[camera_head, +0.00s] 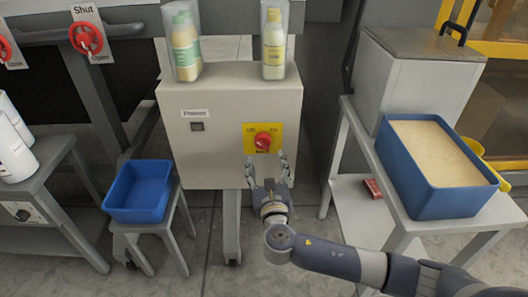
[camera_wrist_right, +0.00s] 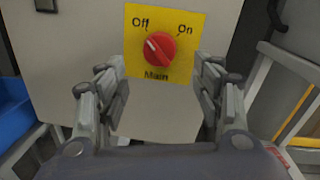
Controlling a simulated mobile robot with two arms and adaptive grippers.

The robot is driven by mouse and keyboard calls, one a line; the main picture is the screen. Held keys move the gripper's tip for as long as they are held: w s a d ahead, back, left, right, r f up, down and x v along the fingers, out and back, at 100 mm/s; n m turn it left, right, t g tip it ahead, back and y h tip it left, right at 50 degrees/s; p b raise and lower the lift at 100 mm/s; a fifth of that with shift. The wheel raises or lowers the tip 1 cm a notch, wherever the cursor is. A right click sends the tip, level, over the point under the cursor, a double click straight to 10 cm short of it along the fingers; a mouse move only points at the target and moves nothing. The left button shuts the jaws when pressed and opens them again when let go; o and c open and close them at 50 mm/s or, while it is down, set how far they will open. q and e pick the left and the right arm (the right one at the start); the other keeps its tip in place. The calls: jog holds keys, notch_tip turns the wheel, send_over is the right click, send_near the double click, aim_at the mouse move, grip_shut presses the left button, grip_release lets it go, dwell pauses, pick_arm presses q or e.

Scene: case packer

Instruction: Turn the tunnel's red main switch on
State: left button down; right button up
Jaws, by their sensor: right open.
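The red main switch (camera_head: 263,141) is a round knob on a yellow plate (camera_head: 276,130) on the front of a grey-beige cabinet (camera_head: 213,152). In the right wrist view the knob (camera_wrist_right: 159,49) sits between the labels Off and On, with Main below. Its white mark points up and left, toward Off. My right gripper (camera_head: 269,166) is open and empty just below and in front of the knob. In the wrist view its fingers (camera_wrist_right: 163,88) stand apart on either side, not touching the knob. My left gripper is not in view.
Bottles in clear holders (camera_head: 182,42) stand on the cabinet. A blue bin (camera_head: 139,192) sits on a stool at left. A blue tray of pale granules (camera_head: 454,203) stands on a white stand at right. Red Shut/Open knobs (camera_head: 86,38) are at upper left.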

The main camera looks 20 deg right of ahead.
aim_at(264, 147)
jog(key=w, duration=0.3)
jog(key=w+d+b, duration=0.1)
jog(key=w, duration=0.2)
jog(key=shift+d+f, duration=0.1)
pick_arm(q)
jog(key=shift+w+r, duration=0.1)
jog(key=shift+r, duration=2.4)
pick_arm(e)
jog(key=shift+w+d, duration=0.15)
jog(key=shift+w, duration=0.55)
jog(key=shift+c, duration=0.2)
jog(key=c, duration=1)
